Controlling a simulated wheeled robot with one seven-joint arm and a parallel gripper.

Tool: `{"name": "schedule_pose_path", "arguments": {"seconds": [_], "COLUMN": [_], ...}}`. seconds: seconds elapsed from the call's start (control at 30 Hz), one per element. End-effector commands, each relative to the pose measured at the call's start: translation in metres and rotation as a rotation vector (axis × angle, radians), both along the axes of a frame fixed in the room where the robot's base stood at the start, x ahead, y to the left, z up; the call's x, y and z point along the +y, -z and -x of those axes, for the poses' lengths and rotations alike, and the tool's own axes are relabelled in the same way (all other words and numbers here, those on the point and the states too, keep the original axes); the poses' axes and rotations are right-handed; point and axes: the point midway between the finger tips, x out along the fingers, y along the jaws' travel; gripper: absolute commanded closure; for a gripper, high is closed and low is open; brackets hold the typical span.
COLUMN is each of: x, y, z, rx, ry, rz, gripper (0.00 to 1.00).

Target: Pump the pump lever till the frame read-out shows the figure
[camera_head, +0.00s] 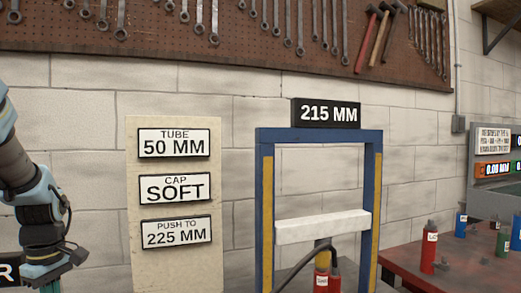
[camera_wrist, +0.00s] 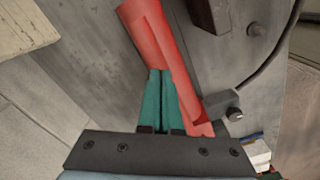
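The frame read-out (camera_head: 325,113) shows 215 MM on top of the blue press frame (camera_head: 263,200). A card on the cream board reads PUSH TO 225 MM (camera_head: 176,232). My gripper shows in the wrist view (camera_wrist: 160,72), its two teal fingers close together with only a thin gap and nothing visible between them. A red bar (camera_wrist: 145,28), apparently the pump lever, lies right at the fingertips and runs down along the right finger. I cannot tell whether they touch. In the head view my gripper is at the lower left, its fingertips cut off by the picture edge.
The cream board (camera_head: 130,260) also reads TUBE 50 MM and CAP SOFT. A red bench (camera_head: 460,270) with coloured bottles stands at right. Tools hang on the pegboard (camera_head: 250,28).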

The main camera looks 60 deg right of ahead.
Motion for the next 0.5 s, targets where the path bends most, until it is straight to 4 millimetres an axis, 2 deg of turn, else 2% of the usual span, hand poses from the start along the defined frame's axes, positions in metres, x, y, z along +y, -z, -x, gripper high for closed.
{"name": "schedule_pose_path", "arguments": {"seconds": [0.5], "x": [0.000], "y": [-0.066], "z": [0.000], "rx": [0.000], "ry": [0.000], "rz": [0.000], "gripper": [1.00]}}
